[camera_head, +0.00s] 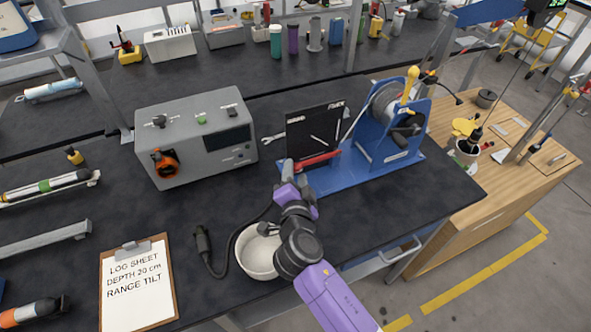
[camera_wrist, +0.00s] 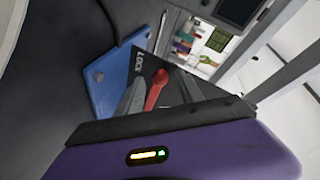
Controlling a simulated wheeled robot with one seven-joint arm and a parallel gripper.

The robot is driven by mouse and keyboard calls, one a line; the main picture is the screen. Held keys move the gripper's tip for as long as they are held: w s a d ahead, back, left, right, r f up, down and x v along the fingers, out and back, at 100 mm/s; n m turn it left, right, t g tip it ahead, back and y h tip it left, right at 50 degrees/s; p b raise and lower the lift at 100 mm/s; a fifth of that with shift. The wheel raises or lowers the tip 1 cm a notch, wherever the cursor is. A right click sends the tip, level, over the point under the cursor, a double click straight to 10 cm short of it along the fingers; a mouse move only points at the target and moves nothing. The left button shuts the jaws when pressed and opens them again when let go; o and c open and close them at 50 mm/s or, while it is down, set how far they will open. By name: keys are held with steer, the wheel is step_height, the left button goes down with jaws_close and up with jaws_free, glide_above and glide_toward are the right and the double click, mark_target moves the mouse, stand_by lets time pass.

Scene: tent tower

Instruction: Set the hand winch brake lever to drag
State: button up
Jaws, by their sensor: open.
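The hand winch (camera_head: 385,115) is blue with a grey drum and a yellow-knobbed crank, on a blue base plate (camera_head: 370,178). A black panel (camera_head: 312,130) with white markings stands at its left. The red brake lever (camera_head: 318,161) lies low and nearly level across the panel's lower front. In the wrist view the red lever (camera_wrist: 157,88) shows between the two grey fingers of my gripper (camera_wrist: 158,95), with the word LOCK on the panel beside it. My gripper (camera_head: 287,170) is open at the lever's left end. Contact with the lever cannot be told.
A grey instrument box (camera_head: 195,137) with an orange knob stands left of the winch. A white bowl (camera_head: 258,252), a black cabled handset (camera_head: 203,240) and a clipboard (camera_head: 138,285) lie in front. The dark bench top between clipboard and box is clear.

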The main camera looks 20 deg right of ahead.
steer(key=shift+w+d+f, duration=0.1)
steer(key=shift+w, duration=0.2)
jaws_close()
stand_by(1.3)
